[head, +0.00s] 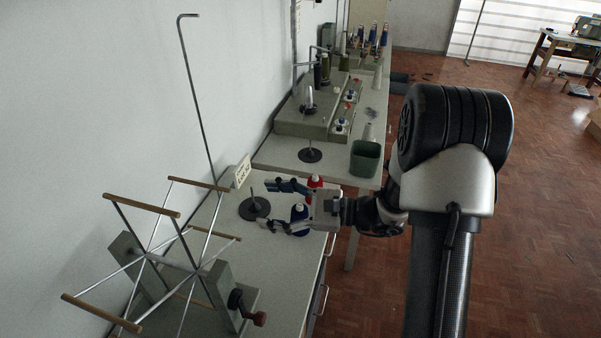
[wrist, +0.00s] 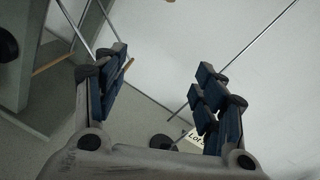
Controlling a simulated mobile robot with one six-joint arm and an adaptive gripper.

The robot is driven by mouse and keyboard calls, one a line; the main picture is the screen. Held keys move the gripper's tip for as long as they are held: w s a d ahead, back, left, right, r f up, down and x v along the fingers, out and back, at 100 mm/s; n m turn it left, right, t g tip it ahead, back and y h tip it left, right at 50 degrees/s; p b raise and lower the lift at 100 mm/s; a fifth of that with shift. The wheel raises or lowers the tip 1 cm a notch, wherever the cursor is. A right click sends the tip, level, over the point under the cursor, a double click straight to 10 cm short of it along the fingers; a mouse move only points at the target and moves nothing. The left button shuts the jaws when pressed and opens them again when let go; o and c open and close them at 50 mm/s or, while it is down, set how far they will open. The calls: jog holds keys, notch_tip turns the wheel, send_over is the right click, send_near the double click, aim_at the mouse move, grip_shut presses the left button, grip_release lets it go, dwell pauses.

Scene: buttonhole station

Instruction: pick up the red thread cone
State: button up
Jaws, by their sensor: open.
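The red thread cone (head: 316,181) shows in the head view at the far side of my gripper, partly hidden by it. A blue thread cone (head: 299,212) shows near the lower finger, also partly covered. My gripper (head: 268,205) reaches left over the table from the right, its fingers spread and nothing seen held. In the wrist view my gripper (wrist: 160,92) is open with a wide gap between the fingers, and neither cone shows there. I cannot tell the height of the fingers above the cones.
A black disc stand with a pin (head: 254,208) is just left of the fingers. A wooden-armed yarn winder (head: 150,255) fills the table's near left. A small sign (head: 243,171) stands by the wall. A green bin (head: 366,158) and a machine (head: 310,118) are farther back.

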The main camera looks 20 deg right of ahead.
jog(key=w+d+f+m+t+h, duration=0.35)
jog(key=d+f+m+t, duration=0.3)
jog(key=d, duration=0.25)
jog(key=m+t+h, duration=0.5)
jog(key=m+h, duration=0.3)
send_near(317, 179)
jog(key=b+x, duration=0.1)
jog(key=x, duration=0.4)
jog(key=shift+w+a, duration=0.25)
jog(key=shift+d+b+x, duration=0.2)
jog(key=shift+b+x, duration=0.45)
jog(key=shift+x, duration=2.1)
jog(key=shift+c, duration=0.5)
grip_shut()
